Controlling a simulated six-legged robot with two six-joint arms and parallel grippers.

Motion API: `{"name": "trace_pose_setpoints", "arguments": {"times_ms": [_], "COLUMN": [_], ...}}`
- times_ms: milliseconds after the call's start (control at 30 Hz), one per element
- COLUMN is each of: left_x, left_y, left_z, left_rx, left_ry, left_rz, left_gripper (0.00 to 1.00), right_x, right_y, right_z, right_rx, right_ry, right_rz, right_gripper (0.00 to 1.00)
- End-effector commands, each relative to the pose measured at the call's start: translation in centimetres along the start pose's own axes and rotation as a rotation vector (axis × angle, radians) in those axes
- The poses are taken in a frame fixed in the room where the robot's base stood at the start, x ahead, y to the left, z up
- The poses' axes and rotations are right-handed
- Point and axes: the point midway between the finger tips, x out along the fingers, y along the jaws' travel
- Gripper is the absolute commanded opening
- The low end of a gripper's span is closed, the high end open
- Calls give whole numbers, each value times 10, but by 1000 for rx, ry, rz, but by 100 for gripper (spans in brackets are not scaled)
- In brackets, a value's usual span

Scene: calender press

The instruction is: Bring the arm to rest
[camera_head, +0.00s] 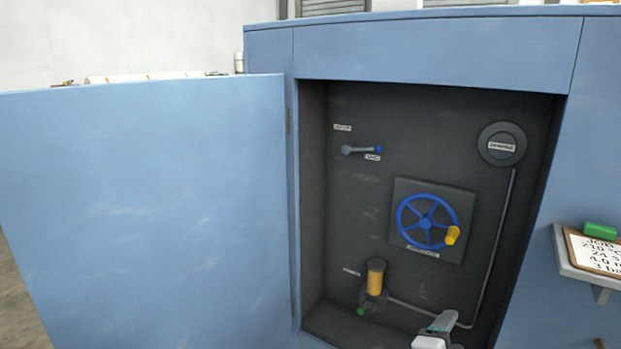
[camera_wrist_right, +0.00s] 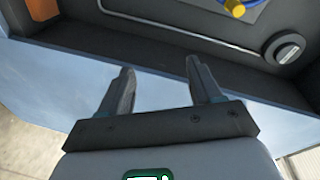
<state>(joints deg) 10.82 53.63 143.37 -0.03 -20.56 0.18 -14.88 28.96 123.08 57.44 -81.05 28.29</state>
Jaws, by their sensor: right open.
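My right gripper (camera_head: 445,322) shows at the bottom of the head view, in front of the lower part of the open cabinet. In the right wrist view (camera_wrist_right: 160,85) its two fingers are apart with nothing between them. Behind the fingers is the blue cabinet edge and the dark recess. My left gripper is in neither view.
The blue door (camera_head: 145,200) stands open at the left. Inside the recess are a lever (camera_head: 360,150), a blue handwheel (camera_head: 427,222) with a yellow knob, a yellow cylinder (camera_head: 375,280), a round gauge (camera_head: 502,144) and a pipe. A shelf (camera_head: 577,263) with a clipboard juts out at right.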

Motion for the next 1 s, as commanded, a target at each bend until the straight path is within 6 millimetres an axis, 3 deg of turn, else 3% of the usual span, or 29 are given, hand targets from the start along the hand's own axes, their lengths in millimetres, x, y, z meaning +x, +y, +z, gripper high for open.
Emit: {"name": "trace_pose_setpoints", "arguments": {"times_ms": [167,267,400,533,700,867,1000], "left_x": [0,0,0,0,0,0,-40], "left_y": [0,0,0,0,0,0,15], "left_z": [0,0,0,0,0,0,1], "left_rx": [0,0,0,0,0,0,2], "left_ry": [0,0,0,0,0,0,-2], "left_rz": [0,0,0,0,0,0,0], "left_gripper": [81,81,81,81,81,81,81], "right_x": [21,21,-16,-78,-160,-227,-236], "right_y": [84,152,258,325,367,379,341], "right_z": [19,38,70,89,98,89,70], "right_rx": [-179,-323,-546,-704,-868,-1042,-1069], "right_ry": [-104,-252,-590,-925,-1325,-1697,-1729], "right_rz": [100,185,325,403,401,300,283], "right_gripper": [64,64,64,64,64,64,64]}}
